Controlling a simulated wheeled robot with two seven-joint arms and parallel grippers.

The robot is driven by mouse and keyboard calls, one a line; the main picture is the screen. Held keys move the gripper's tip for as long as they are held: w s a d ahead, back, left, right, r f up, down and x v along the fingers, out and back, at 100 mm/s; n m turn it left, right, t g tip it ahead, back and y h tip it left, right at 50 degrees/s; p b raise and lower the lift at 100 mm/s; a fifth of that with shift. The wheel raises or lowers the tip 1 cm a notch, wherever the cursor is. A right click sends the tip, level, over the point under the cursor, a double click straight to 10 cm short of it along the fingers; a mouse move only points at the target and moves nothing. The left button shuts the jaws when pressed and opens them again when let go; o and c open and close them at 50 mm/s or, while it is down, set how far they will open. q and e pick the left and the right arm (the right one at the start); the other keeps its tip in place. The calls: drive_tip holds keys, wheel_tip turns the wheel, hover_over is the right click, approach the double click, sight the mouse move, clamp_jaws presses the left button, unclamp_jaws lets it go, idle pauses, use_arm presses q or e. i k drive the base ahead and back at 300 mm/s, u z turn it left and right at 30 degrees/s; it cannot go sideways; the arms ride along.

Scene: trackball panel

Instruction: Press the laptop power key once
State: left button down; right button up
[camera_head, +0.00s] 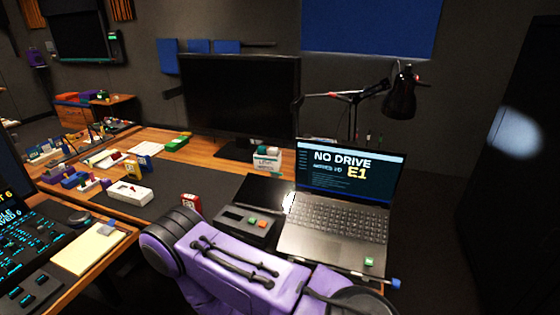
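The laptop (338,222) stands open on the right part of the desk. Its screen (350,172) is lit and reads "NO DRIVE" and "E1" above smaller text. Its dark keyboard (345,215) faces me and is uncovered. I see neither of my grippers near the laptop or elsewhere in this view.
A dark monitor (240,97) and a black lamp (401,92) stand behind. A dark box with coloured buttons (247,221) lies left of the laptop. Small items crowd the left desk.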

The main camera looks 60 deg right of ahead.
sight(369, 261)
drive_tip(key=u, duration=0.25)
drive_tip(key=i, duration=1)
drive_tip(key=z, duration=3.55)
drive_tip(key=i, duration=0.5)
drive_tip(key=u, duration=0.05)
